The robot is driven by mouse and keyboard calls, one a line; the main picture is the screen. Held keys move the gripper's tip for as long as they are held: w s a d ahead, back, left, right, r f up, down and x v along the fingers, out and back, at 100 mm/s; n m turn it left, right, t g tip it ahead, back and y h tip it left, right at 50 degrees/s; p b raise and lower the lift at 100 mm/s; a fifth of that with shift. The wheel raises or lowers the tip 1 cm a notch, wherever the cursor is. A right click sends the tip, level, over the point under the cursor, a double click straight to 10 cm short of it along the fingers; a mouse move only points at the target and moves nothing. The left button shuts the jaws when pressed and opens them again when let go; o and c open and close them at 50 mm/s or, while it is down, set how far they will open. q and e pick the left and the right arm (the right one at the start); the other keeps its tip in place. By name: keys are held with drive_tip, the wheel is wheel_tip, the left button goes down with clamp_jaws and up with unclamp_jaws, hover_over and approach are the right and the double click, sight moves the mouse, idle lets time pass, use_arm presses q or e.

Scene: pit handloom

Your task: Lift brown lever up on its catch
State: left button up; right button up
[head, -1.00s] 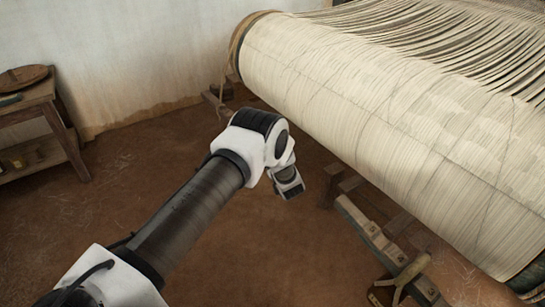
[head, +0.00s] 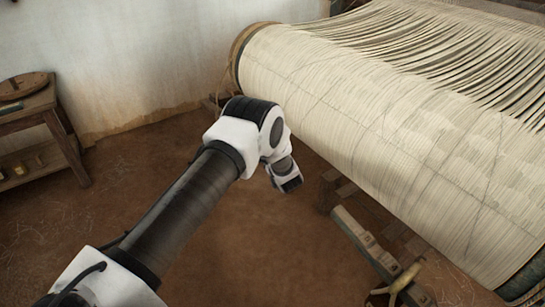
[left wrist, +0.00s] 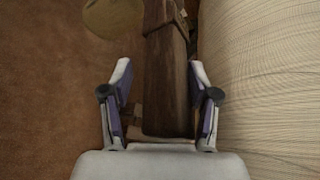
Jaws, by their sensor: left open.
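A dark brown wooden bar, which looks like the brown lever (left wrist: 167,85), runs from the top middle of the left wrist view down to a blunt end near my palm. My left gripper (left wrist: 159,68) is open, with one finger on each side of the bar in that view. A gap shows on the left; I cannot tell whether either finger touches it or how deep it lies. In the head view my wrist hides the fingers, and I cannot pick out the lever or its catch with certainty. My right gripper is not in view.
A large roll of pale warp threads (head: 370,130) fills the right side, close beside my left wrist. A wooden beam (head: 362,240) lies low beneath it. A small wooden table (head: 35,105) stands at the left wall.

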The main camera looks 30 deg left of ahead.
use_arm(q)
drive_tip(key=v, duration=1.1)
drive_tip(key=shift+s+d, duration=0.2)
drive_tip(key=shift+r, duration=0.15)
